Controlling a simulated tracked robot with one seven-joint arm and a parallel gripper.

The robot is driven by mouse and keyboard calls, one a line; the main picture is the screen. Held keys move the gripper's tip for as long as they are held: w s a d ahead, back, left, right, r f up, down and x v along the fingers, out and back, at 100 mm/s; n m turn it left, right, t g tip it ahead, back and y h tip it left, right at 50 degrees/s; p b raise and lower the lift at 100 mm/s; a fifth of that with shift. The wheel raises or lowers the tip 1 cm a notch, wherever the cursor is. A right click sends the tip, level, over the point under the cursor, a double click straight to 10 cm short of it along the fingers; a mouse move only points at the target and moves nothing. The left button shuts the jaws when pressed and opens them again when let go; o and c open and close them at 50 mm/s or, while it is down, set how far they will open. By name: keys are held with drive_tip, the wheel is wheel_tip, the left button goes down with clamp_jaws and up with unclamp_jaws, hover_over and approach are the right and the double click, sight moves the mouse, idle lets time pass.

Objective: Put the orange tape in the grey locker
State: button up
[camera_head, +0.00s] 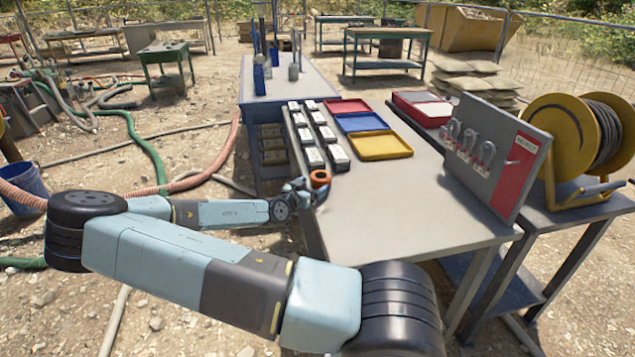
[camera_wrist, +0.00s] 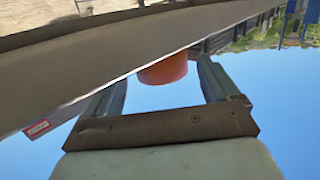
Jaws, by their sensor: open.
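The orange tape (camera_head: 320,178) is a small roll at the left edge of the long grey table, near the front of the battery row. In the wrist view the orange tape (camera_wrist: 164,70) shows between the two fingers, partly hidden behind the table's edge. My gripper (camera_head: 306,190) is right beside the tape in the head view. In the wrist view my gripper (camera_wrist: 163,78) is open, with a finger to either side of the tape; I cannot tell if they touch it. I cannot pick out a grey locker in either view.
The grey table (camera_head: 395,215) has a bare front area. On it are black-and-white blocks (camera_head: 312,157), a yellow tray (camera_head: 381,146), a blue tray (camera_head: 362,122), a red tray (camera_head: 347,106) and an upright padlock board (camera_head: 495,150). A hose reel (camera_head: 570,130) stands at the right.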

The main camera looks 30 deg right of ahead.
sight(320, 179)
drive_tip(key=shift+r+x, duration=0.15)
drive_tip(key=shift+x, duration=1.3)
drive_tip(key=shift+r+x, duration=0.1)
drive_tip(key=shift+x, duration=1.35)
drive_tip(key=c, duration=0.9)
